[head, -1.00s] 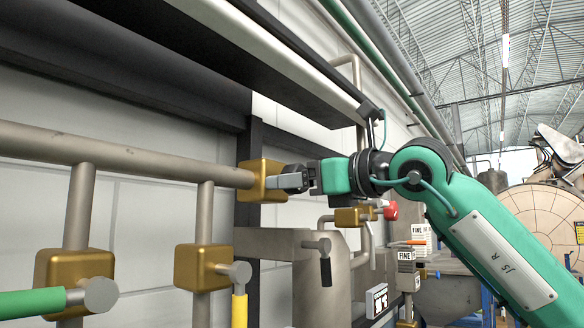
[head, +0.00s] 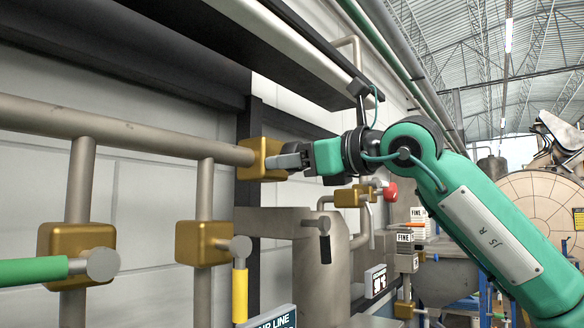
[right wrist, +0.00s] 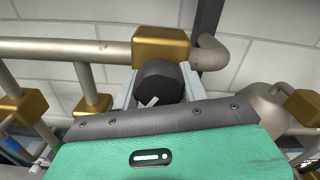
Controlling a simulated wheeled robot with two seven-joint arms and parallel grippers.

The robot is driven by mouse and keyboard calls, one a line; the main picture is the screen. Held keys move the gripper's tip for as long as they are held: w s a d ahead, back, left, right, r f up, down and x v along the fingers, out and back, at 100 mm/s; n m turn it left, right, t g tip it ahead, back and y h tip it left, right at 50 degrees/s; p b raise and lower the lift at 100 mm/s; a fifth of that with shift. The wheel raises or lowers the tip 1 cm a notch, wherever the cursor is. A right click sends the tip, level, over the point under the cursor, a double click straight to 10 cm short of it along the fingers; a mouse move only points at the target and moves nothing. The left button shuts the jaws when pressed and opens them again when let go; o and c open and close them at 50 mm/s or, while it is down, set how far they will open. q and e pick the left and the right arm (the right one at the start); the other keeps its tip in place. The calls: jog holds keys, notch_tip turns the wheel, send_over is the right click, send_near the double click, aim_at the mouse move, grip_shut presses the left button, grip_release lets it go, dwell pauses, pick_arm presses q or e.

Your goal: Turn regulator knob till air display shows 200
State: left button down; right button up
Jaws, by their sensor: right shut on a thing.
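The black regulator knob (right wrist: 160,82) shows in the right wrist view, with a white pointer mark angled to its lower left. It sits in front of a brass block (right wrist: 160,47) on the grey pipe. My right gripper (right wrist: 156,88) is shut on the knob, with one grey finger at each side. In the head view my right gripper (head: 285,160) reaches in from the right to the brass block (head: 252,160), and the knob is hidden by the fingers. My left gripper is out of view.
Two more brass valve blocks (head: 78,240) sit lower left, with green (head: 32,271) and yellow (head: 239,290) handles. A black shelf overhangs the pipe.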

jog(key=shift+n, duration=0.4)
jog(key=o, duration=1)
jog(key=b+v, duration=0.6)
jog(key=v, duration=0.8)
